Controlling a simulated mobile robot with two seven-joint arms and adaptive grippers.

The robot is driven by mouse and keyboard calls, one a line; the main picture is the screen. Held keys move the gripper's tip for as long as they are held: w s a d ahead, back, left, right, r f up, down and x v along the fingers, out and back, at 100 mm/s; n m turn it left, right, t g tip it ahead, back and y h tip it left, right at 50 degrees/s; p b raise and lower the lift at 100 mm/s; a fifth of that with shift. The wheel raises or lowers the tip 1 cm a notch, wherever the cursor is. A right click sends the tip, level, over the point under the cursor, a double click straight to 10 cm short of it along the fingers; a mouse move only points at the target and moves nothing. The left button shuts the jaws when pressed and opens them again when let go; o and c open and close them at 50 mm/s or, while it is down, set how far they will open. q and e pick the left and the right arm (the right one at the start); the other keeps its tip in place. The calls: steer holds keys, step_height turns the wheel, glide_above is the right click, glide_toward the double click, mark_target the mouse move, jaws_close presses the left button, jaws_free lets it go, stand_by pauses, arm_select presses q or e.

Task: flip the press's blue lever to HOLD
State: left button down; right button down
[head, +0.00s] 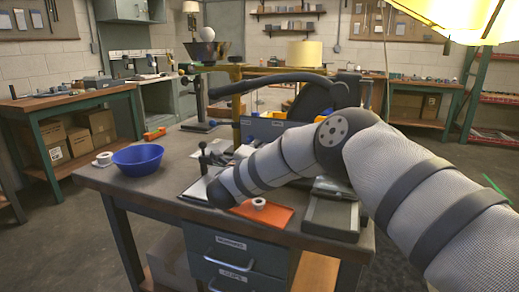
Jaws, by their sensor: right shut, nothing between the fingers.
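My right arm comes in from the right and bends down over the workbench (150,186). Its dark far end, with my right gripper (218,192), is low over a pale sheet near the bench front; the gripper is shut and empty, its fingertips largely hidden. A small dark upright fixture (204,157) with a knob on top stands just behind that end; whether they touch is unclear. A dark stand (198,104) rises farther back. I cannot make out clearly which thing is the press, nor a blue lever; my arm covers part of the bench. My left gripper is out of view.
A blue bowl (137,159) and a white roll (103,159) stand at the bench's left. An orange mat (280,215) holds a white spool (259,204). A grey tray (331,217) lies to its right. A blue bin (258,129) stands behind my arm.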

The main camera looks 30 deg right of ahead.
stand_by(0.3)
steer(key=v, duration=1.2)
steer(key=shift+s, duration=0.1)
